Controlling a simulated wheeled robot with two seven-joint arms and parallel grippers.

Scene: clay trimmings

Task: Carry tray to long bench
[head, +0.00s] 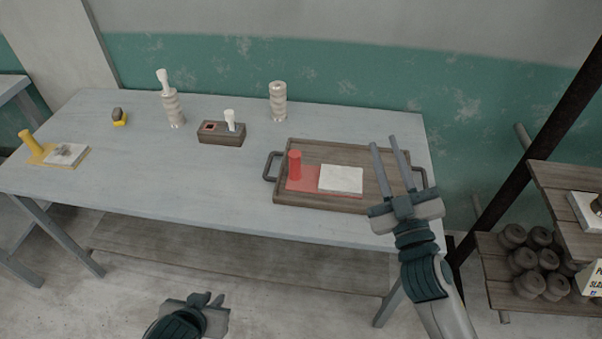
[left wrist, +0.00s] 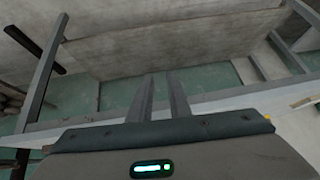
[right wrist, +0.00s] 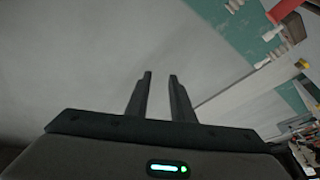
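A brown wooden tray (head: 325,204) with dark handles lies on a long grey table (head: 140,185), near its right end. A red tool with an upright handle (head: 295,163) and a white slab (head: 341,179) lie in it. Its left handle (head: 267,168) is clear; its right handle (head: 424,176) is partly behind my right gripper. My right gripper (head: 384,143) is open and empty, its fingers overlapping the tray's right end in the head view; I cannot tell its height above it. My left gripper (head: 213,298) is low in front of the table; its fingers (left wrist: 160,76) are apart and empty.
A shelf rack (head: 495,265) with dark round pieces stands at the right. The table's front middle is clear.

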